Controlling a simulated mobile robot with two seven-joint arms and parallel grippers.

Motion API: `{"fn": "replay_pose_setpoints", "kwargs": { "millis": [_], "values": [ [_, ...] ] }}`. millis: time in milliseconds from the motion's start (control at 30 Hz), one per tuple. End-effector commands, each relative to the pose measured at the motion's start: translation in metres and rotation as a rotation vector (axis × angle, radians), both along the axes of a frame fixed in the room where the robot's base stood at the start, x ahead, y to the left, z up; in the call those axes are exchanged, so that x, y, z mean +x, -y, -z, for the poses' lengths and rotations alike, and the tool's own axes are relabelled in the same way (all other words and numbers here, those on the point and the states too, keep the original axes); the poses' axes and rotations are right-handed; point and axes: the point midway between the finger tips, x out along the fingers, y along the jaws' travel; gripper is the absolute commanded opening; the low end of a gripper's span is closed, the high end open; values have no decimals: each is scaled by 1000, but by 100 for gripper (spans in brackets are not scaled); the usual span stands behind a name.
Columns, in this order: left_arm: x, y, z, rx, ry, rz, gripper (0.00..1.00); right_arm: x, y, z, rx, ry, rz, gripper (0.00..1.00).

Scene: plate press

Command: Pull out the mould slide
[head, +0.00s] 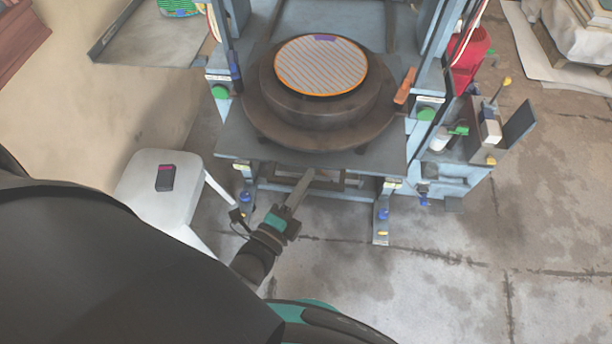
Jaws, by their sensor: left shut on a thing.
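The mould slide (232,140) is a grey plate under the press, with its front edge facing me. It carries a dark round mould (318,112), topped by a disc with orange and grey stripes (320,66). A dark frame-like handle (335,181) shows below the slide's front edge. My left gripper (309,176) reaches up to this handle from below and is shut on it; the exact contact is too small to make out. My right gripper is not in view.
Blue press posts stand on both sides. A white stool (160,187) with a dark box (165,178) stands at left. An orange-handled tool (405,87) is at the slide's right. A red bin (470,62) is at upper right. Floor in front is clear.

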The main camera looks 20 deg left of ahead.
Motion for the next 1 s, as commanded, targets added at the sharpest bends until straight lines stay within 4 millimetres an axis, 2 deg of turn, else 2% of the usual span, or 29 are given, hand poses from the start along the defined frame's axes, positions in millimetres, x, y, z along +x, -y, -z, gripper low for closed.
{"fn": "replay_pose_setpoints", "kwargs": {
  "millis": [167,200,300,633,767,1000],
  "values": [
    [1,-1,0,1,0,-2,0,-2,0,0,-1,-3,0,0],
    [1,-1,0,1,0,-2,20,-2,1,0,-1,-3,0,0],
    [1,-1,0,1,0,-2,30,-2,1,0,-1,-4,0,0],
    [-4,-1,0,0,-1,-1,30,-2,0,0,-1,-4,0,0],
    [-20,-3,1,0,-4,-2,30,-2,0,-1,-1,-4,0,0],
    [-74,-9,1,1,-7,-2,30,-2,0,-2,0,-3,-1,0]
  ]
}}
